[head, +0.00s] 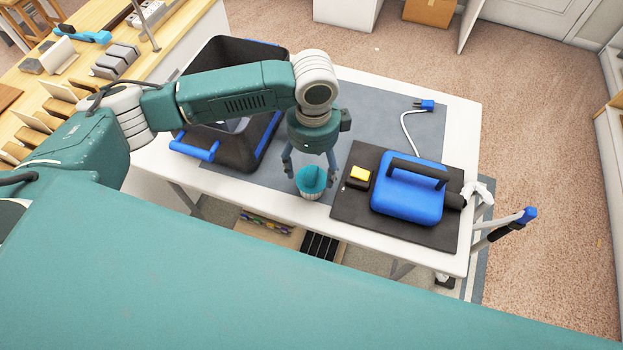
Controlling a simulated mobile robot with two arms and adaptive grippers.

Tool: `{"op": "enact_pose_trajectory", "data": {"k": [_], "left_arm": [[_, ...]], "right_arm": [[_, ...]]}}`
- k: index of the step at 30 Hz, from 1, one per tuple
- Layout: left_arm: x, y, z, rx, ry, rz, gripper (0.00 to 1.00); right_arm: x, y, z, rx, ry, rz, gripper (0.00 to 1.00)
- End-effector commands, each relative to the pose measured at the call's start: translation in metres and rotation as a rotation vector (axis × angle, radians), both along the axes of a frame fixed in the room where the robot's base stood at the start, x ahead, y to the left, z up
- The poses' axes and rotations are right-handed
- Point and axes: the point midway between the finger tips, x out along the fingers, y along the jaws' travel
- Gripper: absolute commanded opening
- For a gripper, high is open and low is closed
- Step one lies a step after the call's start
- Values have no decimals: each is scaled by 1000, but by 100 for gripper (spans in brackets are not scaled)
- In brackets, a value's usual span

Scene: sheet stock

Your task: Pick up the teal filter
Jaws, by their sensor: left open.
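The teal filter (311,184) is a small round piece with a ribbed, pale lower edge. It is near the front edge of the white table (400,251), left of the black mat. My left gripper (308,180) points down over it, with one finger on each side of the filter. The fingers are spread, and I cannot tell whether they touch it. The gripper's body hides what is right behind the filter. My right gripper is not in view.
A black bin (245,140) with blue handles stands left of the gripper. To the right, a blue device (408,203) with a black handle and a yellow-topped block (358,176) sit on a black mat (352,222). A blue plug (427,105) lies behind.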

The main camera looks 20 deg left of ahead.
Motion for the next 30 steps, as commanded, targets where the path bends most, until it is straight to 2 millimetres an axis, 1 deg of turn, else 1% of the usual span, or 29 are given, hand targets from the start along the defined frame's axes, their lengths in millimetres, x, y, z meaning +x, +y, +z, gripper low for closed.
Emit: {"op": "enact_pose_trajectory", "data": {"k": [5, 9, 13, 16, 22, 26, 27, 28, 30], "left_arm": [[-1, 2, -12, 0, 2, 2, 71], [-4, 7, -33, 1, 2, 2, 71], [-3, 5, -50, -1, -1, 0, 71], [-2, 5, -56, -1, -2, 0, 71], [-2, 5, -56, -1, -3, 0, 71], [-2, 5, -56, -1, -3, 0, 46], [-2, 5, -56, -1, -3, 0, 38], [-2, 6, -56, -1, -3, 0, 33], [-2, 5, -56, -1, -3, 0, 32]], "right_arm": [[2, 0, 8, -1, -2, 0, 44], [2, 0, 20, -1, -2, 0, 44], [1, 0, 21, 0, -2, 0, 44], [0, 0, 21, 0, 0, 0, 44], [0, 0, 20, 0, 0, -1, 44], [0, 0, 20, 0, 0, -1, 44], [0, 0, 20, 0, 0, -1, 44], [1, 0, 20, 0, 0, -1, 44], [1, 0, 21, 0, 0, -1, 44]]}}
